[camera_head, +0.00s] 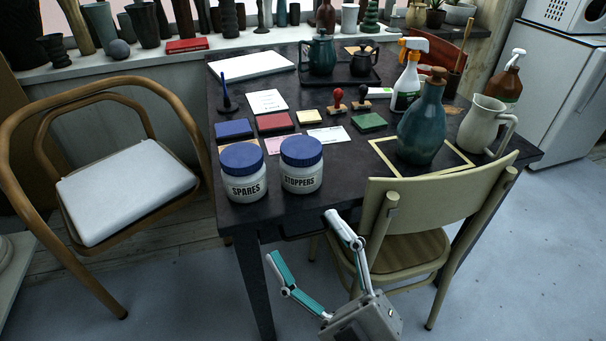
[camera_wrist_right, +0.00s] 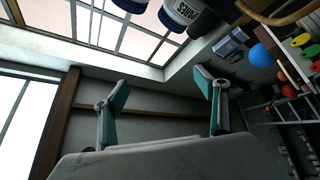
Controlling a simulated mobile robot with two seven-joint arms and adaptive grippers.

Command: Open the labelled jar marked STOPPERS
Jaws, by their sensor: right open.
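The STOPPERS jar (camera_head: 301,178) is white with a blue lid (camera_head: 301,151) seated on it. It stands upright near the front edge of the dark table (camera_head: 350,195). A matching SPARES jar (camera_head: 244,186) stands just left of it. My right gripper (camera_head: 305,242) is open and empty, in front of the table edge and below the jars in the picture, touching neither. In the right wrist view its fingers (camera_wrist_right: 161,90) are spread with nothing between them. Jar parts show at the top of that view, cut off by the edge. My left gripper is not in view.
A cream chair (camera_head: 435,205) stands close to the right of my right gripper. Behind the jars lie stamp pads (camera_head: 275,123) and cards (camera_head: 328,135). A teal bottle (camera_head: 422,130) and a pale pitcher (camera_head: 482,125) stand to the right. A wooden armchair (camera_head: 125,190) is at left.

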